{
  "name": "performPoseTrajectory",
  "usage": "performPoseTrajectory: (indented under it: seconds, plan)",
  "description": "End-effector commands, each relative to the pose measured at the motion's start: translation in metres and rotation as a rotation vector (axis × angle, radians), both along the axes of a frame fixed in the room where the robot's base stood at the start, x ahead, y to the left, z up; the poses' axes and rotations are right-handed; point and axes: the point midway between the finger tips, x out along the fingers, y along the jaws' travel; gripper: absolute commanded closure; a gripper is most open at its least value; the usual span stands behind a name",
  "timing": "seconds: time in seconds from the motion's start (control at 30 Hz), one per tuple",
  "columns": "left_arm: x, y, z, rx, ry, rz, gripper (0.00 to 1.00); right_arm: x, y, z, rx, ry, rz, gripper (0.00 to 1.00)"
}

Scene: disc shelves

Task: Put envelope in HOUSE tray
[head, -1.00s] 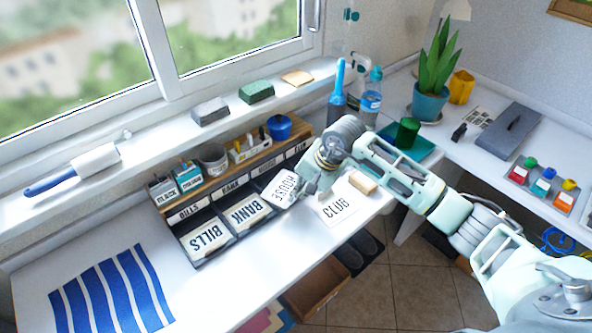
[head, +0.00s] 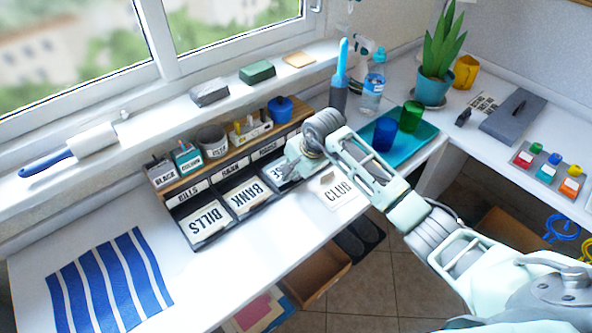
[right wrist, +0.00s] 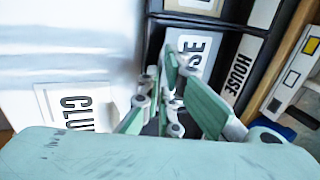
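My left gripper is out of view.
Trays with a BILLS envelope (head: 206,220) and a BANK envelope (head: 248,196) stand to the left. A CLUB card (head: 338,191) lies on the desk to the right. A blue cup (head: 385,134) and green cup (head: 410,116) stand on a teal tray. The desk's left front holds a striped cloth (head: 108,283).

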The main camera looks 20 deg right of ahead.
Motion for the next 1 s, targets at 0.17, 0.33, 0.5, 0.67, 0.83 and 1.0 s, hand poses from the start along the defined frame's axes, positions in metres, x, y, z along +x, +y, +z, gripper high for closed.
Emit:
performPoseTrajectory:
  seconds: [0.17,0.33,0.5,0.67,0.83,1.0]
  plan:
    - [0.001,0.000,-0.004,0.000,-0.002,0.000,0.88,0.000,0.000,-0.007,0.000,0.000,0.001,1.00]
    - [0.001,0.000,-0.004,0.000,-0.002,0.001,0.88,0.000,0.000,-0.007,-0.001,0.000,0.001,1.00]
    - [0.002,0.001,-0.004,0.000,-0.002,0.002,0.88,0.000,0.000,-0.007,0.000,0.000,0.001,1.00]
    - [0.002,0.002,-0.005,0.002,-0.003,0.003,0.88,0.000,0.000,-0.008,0.000,0.000,0.001,1.00]
    - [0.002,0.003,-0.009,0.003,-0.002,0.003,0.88,0.000,0.000,-0.012,0.000,0.000,0.001,1.00]
    - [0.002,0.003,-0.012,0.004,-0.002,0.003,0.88,0.000,0.000,-0.015,0.000,0.000,0.001,1.00]
